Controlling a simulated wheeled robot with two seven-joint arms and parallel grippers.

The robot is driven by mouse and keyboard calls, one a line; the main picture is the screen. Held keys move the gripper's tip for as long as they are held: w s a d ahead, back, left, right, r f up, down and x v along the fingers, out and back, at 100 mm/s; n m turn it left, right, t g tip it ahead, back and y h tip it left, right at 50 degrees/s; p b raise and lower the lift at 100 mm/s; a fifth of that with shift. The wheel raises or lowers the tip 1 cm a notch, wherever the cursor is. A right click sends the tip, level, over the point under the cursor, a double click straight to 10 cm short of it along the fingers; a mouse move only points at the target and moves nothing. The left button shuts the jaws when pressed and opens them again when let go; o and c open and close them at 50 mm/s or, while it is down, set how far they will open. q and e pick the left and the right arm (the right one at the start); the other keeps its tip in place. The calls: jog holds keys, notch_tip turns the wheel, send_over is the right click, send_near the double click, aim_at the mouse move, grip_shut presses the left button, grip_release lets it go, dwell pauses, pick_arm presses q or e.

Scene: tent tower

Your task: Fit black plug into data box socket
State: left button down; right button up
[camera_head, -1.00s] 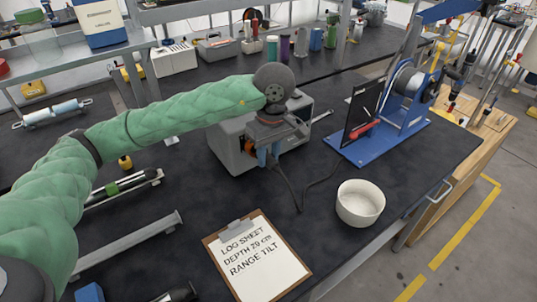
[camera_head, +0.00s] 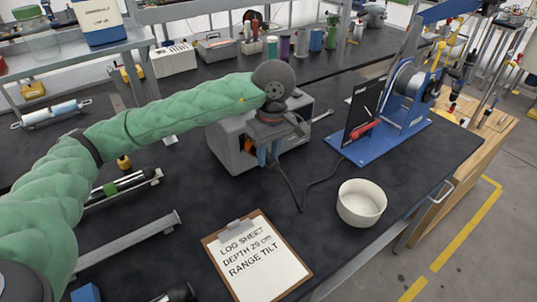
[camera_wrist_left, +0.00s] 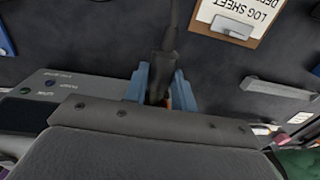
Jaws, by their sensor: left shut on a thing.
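The data box (camera_head: 232,148) is a grey case on the dark bench, behind and beside my left gripper in the head view. My left gripper (camera_head: 264,156) has blue fingers pointing down in front of the box. In the left wrist view the gripper (camera_wrist_left: 160,90) is shut on the black plug (camera_wrist_left: 160,72), whose cable runs up and away. The box's grey panel (camera_wrist_left: 75,88), with small buttons and a dark screen, shows at the left there. The socket is hidden, so I cannot tell whether the plug touches it. My right gripper is not in view.
The black cable (camera_head: 298,198) loops over the bench towards a blue reel stand (camera_head: 385,148). A white bowl (camera_head: 361,204) and a log-sheet clipboard (camera_head: 258,258) lie nearer. Metal rails (camera_head: 130,240) lie at left. Bench between box and bowl is mostly clear.

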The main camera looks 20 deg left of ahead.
pick_arm(q)
jog(key=shift+w+a+b, duration=0.8)
jog(key=shift+a+b, duration=0.1)
jog(key=shift+a, duration=0.15)
dwell(0.6)
jog(key=c, duration=1.1)
grip_release()
jog(key=shift+o, duration=0.2)
jog(key=shift+w+r, duration=0.1)
jog(key=shift+r, duration=0.55)
jog(key=shift+w+d+r+b, duration=0.1)
jog(key=shift+r+b, duration=0.25)
jog(key=shift+r, duration=1.3)
jog(key=shift+w+d+r+b, duration=0.1)
jog(key=shift+r+b, duration=0.25)
jog(key=shift+r, duration=1.25)
